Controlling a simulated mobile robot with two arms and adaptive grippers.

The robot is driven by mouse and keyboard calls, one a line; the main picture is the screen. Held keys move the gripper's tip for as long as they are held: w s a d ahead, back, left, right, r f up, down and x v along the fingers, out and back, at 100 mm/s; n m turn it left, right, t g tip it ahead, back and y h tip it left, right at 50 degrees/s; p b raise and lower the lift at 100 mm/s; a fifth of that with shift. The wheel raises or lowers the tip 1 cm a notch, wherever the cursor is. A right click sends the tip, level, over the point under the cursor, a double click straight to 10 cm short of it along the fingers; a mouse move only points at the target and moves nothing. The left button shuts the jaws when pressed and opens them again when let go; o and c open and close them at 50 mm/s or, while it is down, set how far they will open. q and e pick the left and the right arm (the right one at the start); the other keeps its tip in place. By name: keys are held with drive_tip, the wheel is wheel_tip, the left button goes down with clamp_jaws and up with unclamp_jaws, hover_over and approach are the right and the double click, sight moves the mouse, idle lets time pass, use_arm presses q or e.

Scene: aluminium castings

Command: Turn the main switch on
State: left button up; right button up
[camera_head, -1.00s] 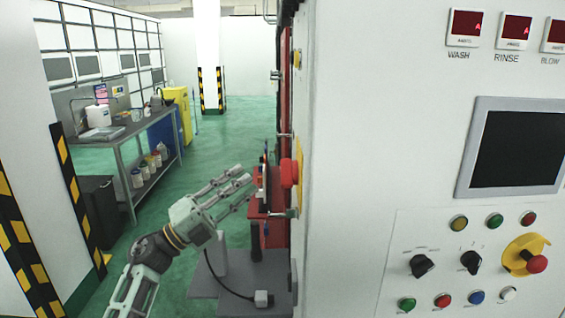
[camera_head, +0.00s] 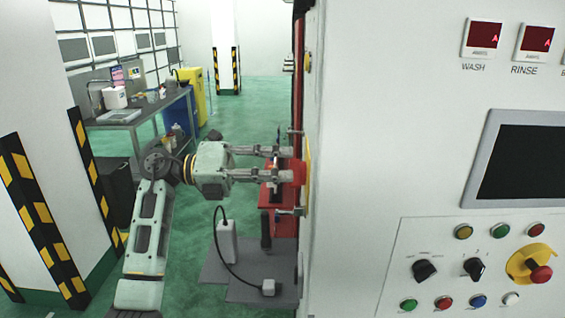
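The main switch, a red knob (camera_head: 299,172) on a yellow plate (camera_head: 309,160), sits on the left side face of the white cabinet, seen edge-on. My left gripper (camera_head: 287,163) comes from the left, level with the switch, its two fingers pointing right and spread one above the other. The fingertips are at the knob's left edge. Whether they touch it I cannot tell, and the knob's turn position does not show. My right gripper is not in view.
Red equipment (camera_head: 283,222) stands behind the gripper. A workbench (camera_head: 140,120) is far left; a striped pillar (camera_head: 40,215) is nearer.

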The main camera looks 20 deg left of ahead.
use_arm(q)
drive_tip(key=shift+w+d, duration=0.15)
drive_tip(key=shift+d, duration=0.2)
drive_tip(key=shift+c, duration=0.5)
clamp_jaws()
